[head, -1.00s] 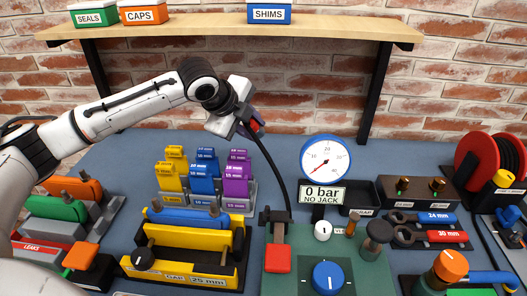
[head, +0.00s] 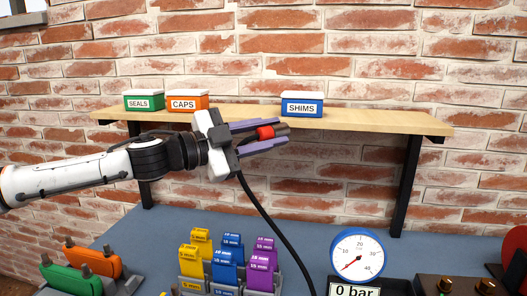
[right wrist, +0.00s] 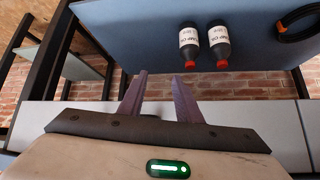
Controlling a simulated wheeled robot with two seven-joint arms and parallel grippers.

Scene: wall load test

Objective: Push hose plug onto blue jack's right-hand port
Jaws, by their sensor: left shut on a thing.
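My left gripper (head: 287,134) is raised in front of the wall shelf in the head view, its purple fingers pointing right. It is shut on the hose plug (head: 265,132), which has a red body and a dark end. The black hose (head: 262,216) hangs from behind the gripper down to the bottom edge. The blue jack and its right-hand port are not visible in the current frames. In the right wrist view my right gripper (right wrist: 160,85) has its purple fingers apart with nothing between them.
The wooden shelf (head: 376,122) carries the SEALS (head: 144,101), CAPS (head: 187,101) and SHIMS (head: 302,106) boxes. Below are coloured shims (head: 225,266) and a gauge (head: 357,256) above a 0 bar sign (head: 354,290). Two dark bottles (right wrist: 219,43) show in the right wrist view.

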